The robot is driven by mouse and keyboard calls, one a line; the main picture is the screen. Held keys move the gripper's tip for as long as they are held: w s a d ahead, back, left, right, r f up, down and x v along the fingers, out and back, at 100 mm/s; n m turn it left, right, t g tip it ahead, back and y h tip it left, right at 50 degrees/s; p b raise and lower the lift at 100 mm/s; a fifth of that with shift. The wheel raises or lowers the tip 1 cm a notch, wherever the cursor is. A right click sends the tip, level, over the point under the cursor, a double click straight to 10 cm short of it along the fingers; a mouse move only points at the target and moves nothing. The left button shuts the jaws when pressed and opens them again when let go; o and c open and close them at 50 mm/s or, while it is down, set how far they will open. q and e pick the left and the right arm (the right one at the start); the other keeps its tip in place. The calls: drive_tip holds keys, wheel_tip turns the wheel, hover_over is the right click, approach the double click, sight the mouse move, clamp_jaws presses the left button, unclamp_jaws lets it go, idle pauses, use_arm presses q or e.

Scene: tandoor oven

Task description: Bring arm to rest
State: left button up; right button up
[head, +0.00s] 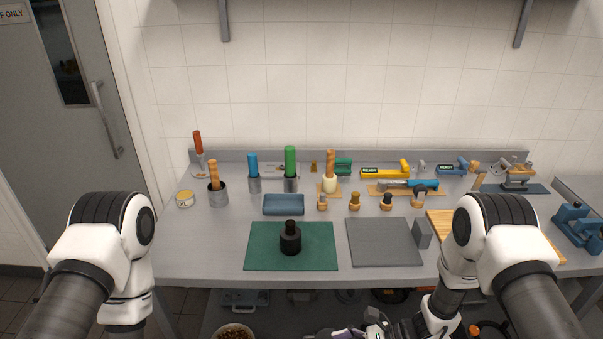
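My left arm (110,245) comes in at the lower left, bent with its forearm pointing down. Its gripper is outside the picture. My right arm (480,245) comes in at the lower right and bends down in front of the bench's front edge. Its wrist (440,312) is low, below the bench top. Dark and pale parts at the bottom edge, left of this wrist, look like my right gripper (372,326). They are cut off by the frame, and I cannot make out the fingers or whether they hold anything.
The grey bench (200,245) holds a green mat (265,258) with a black tool (290,238), a grey plate (383,242), a wooden board (440,220) and a blue tray (284,204). Handled tools stand in cups behind. A bowl (233,333) sits below. The bench's front left is clear.

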drive_tip(key=s+d+f+n+g+h+b, duration=0.1)
drive_tip(key=s+d+f+n+g+h, duration=0.2)
drive_tip(key=s, duration=0.5)
drive_tip(key=s+d+f+n+g+h+b, duration=0.1)
drive_tip(key=s+d+f+g+b, duration=0.1)
drive_tip(key=s+f, duration=0.35)
drive_tip(key=s+d+f+n+h+b, duration=0.2)
drive_tip(key=s+d+n+h, duration=0.75)
drive_tip(key=s+d, duration=0.3)
drive_tip(key=w+n+t, duration=0.5)
drive_tip(key=w+n, duration=0.1)
drive_tip(key=shift+a+y+p, duration=0.3)
drive_tip(key=shift+y, duration=0.15)
drive_tip(key=shift+f, duration=0.1)
